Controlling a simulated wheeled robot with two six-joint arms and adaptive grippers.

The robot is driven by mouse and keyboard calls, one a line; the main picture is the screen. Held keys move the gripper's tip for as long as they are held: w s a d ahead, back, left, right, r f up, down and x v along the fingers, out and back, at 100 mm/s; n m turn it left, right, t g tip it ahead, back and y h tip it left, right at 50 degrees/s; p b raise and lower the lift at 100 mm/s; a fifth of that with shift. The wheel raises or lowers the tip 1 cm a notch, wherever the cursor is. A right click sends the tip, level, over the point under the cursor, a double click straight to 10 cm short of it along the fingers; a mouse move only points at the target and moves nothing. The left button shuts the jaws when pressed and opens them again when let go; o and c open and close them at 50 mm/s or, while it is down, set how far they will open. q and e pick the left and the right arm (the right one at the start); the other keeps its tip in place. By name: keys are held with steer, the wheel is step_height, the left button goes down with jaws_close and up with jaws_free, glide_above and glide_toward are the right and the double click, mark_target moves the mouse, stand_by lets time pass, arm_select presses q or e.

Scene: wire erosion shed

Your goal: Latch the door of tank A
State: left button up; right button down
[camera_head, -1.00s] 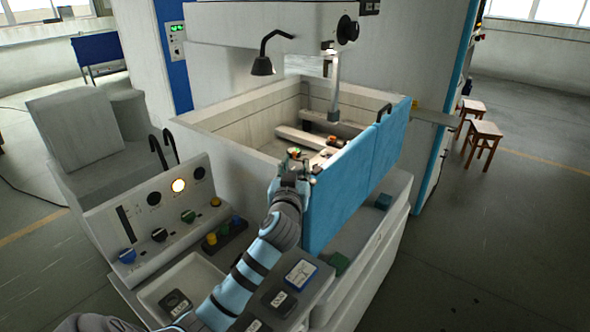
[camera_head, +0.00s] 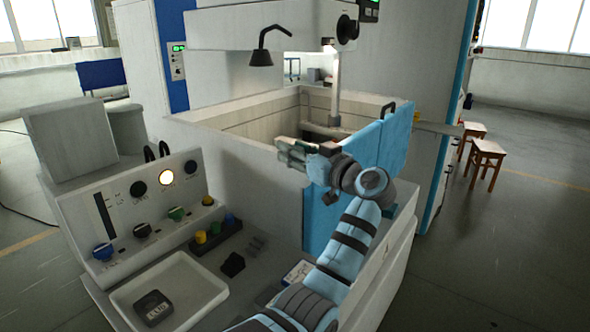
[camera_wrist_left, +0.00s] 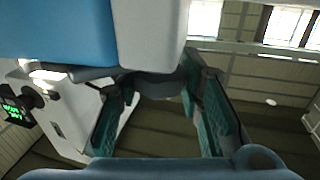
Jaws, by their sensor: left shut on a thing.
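The tank (camera_head: 235,147) is a pale open-topped box. Its blue door (camera_head: 385,150) stands along the right front side, with a black handle (camera_head: 387,110) at its top edge. My left gripper (camera_head: 291,152) is at the tank's front rim, by the door's left end, with its fingers pointing left. In the left wrist view, a blue panel meets a white one above the teal fingers (camera_wrist_left: 160,118). A dark bar (camera_wrist_left: 150,84) runs between them and the gripper is shut on it; whether it is the latch I cannot tell.
A control console (camera_head: 130,215) with knobs and a lit lamp stands at the front left. A white tray (camera_head: 205,285) holding a black block (camera_head: 152,307) lies before it. A black lamp (camera_head: 262,55) hangs above the tank. Wooden stools (camera_head: 487,158) stand at the right on open floor.

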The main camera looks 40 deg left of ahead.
arm_select(q)
steer(key=shift+n+g+b, duration=0.65)
steer(key=shift+n+g, duration=0.65)
steer(key=shift+g, duration=0.7)
steer(key=o, duration=1.2)
steer(key=shift+a+f, duration=0.1)
steer(key=shift+c, duration=0.2)
steer(key=d, duration=0.7)
steer(key=shift+d, duration=0.25)
